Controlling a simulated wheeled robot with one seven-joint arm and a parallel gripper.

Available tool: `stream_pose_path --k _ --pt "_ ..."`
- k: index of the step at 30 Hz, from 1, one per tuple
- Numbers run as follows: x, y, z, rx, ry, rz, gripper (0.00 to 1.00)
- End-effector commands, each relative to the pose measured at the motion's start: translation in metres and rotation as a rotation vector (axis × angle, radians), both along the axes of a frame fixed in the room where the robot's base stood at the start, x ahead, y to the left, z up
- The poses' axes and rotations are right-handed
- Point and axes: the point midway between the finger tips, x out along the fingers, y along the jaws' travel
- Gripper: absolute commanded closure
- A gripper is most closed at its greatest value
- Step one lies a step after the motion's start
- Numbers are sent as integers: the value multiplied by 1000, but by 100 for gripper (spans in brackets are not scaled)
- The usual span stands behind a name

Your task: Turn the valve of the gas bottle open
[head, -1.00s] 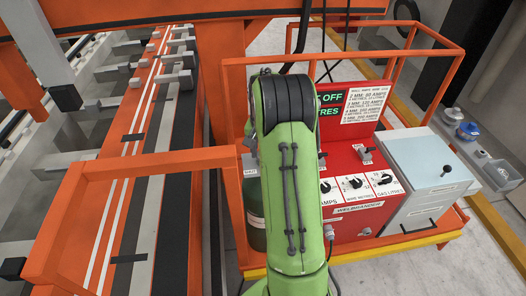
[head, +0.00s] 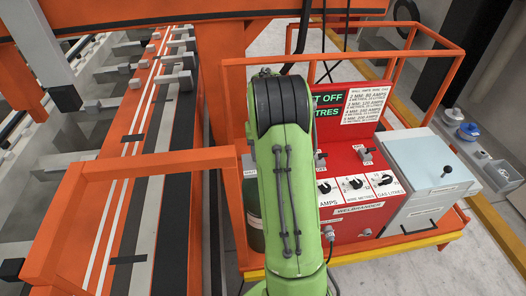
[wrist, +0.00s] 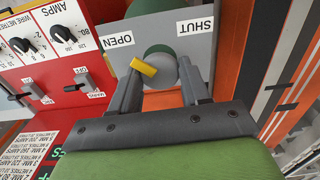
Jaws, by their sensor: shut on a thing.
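In the wrist view the valve knob (wrist: 161,76) is round and grey with a yellow pointer (wrist: 144,67). The pointer sticks out to the left and slightly up, on the side of the OPEN label (wrist: 119,40). The SHUT label (wrist: 195,27) is at the upper right of the same grey plate. My gripper (wrist: 160,68) is shut on the knob, one dark finger on each side. Part of the green gas bottle (wrist: 153,22) shows beyond the plate. In the head view the bottle (head: 253,215) is mostly hidden behind my green arm, and my gripper is hidden.
The red welder panel (head: 350,222) with several dials and switches stands right of the bottle. A grey box (head: 430,170) is farther right. An orange rail frame (head: 235,220) surrounds the cart. An orange jig with clamps (head: 150,110) is at the left.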

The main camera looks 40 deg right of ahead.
Motion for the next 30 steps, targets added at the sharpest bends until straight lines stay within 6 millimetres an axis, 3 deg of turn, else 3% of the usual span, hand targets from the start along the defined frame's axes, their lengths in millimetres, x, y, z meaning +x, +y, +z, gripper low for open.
stream_pose_path --k 6,7,11,19,22,30 --pt "1 0 1 -1 -3 2 84" --pt "1 0 1 -1 -3 2 49" --pt "0 0 0 0 -2 1 29" --pt "0 0 1 -1 -1 0 28" --pt "1 -1 10 -3 -5 0 28" --pt "1 -1 82 -5 -8 0 28"
